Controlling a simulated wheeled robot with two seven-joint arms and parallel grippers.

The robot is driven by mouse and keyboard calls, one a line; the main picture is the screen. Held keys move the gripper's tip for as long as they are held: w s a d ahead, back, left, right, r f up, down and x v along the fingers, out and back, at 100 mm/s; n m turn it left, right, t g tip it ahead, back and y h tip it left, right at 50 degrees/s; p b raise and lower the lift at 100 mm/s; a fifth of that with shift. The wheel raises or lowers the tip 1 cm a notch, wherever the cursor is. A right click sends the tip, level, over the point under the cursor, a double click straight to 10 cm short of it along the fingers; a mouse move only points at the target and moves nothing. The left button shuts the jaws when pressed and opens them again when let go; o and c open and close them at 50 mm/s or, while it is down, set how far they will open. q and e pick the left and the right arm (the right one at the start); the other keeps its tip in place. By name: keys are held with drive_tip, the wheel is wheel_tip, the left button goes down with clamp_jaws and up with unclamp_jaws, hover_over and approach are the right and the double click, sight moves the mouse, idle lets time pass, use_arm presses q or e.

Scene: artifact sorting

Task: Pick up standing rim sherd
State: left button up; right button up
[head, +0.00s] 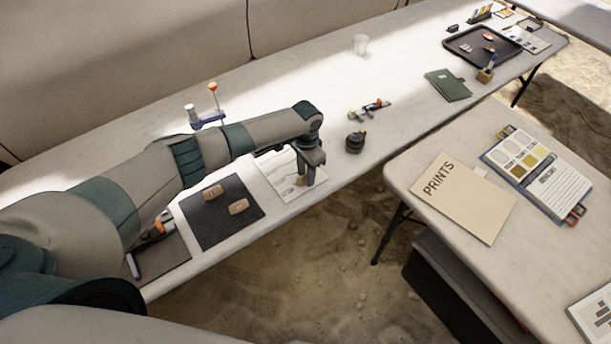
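My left gripper (305,178) points down over the white sheet with drawn outlines (284,189), near the table's front edge. A small tan piece, perhaps the standing rim sherd (301,181), shows at its fingertips, mostly hidden by the fingers. I cannot tell whether the fingers grip it or only stand around it. Two tan sherds, one on the left (212,192) and one on the right (239,206), lie flat on the black ribbed mat (226,228). My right gripper is not in view.
A dark round pot-like item (355,141) and small tools (370,109) lie right of the gripper. A clear cup (361,44) stands behind. A black tray (467,55) and green book (447,85) are farther along. A second table holds a PRINTS folder (463,207).

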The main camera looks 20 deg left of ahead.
use_arm(q)
drive_tip(key=shift+f, duration=0.3)
drive_tip(key=shift+c, duration=0.2)
clamp_jaws()
drive_tip(key=shift+r, duration=0.15)
